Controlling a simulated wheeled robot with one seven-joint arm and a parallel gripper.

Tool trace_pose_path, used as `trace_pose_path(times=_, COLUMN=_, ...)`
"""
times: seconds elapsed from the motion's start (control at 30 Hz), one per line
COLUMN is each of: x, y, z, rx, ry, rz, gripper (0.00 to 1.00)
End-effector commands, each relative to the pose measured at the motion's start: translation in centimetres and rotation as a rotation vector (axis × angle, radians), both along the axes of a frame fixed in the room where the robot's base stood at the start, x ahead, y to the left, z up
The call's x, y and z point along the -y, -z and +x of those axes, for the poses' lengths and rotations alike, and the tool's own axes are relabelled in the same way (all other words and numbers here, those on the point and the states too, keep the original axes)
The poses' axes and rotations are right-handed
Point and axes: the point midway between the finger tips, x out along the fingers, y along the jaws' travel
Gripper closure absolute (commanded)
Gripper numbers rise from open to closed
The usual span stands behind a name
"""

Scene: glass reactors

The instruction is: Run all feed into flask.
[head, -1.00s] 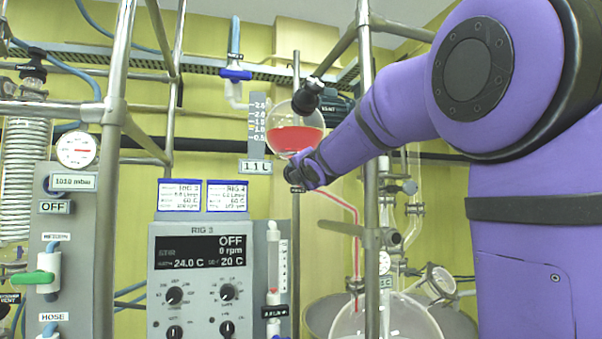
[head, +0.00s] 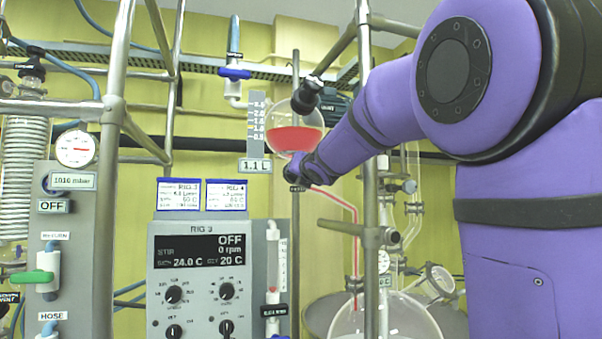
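The round glass feed vessel (head: 295,137) hangs at upper centre in the head view. It is a bit over half full of red liquid, and the label below its scale (head: 255,166) reads 1.1 L. A thin tube (head: 340,199) filled with red runs from below the vessel down to the large glass flask (head: 402,316) at the bottom right. The flask looks clear where it shows; its lower part is out of frame. My gripper (head: 295,174) is at the valve just under the feed vessel. Its fingers are small and dark, and the valve handle is hidden there.
The RIG 3 control box (head: 201,278) reads OFF, 0 rpm, 24.0 C and 20 C. Metal frame posts (head: 371,230) stand close beside my arm. A grey panel (head: 72,259) with a gauge and green-handled valve stands left.

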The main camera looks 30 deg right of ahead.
Motion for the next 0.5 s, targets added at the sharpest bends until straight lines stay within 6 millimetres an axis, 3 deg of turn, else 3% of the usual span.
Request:
trace_pose_path(times=0.43, x=0.06, y=0.25, z=0.0, rx=-0.007, ry=0.001, rz=-0.008, gripper=0.71)
trace_pose_path(times=0.47, x=0.06, y=0.25, z=0.0, rx=-0.007, ry=0.001, rz=-0.008, gripper=0.45)
trace_pose_path(times=0.5, x=0.05, y=0.23, z=0.01, rx=-0.007, ry=0.001, rz=-0.008, gripper=0.36)
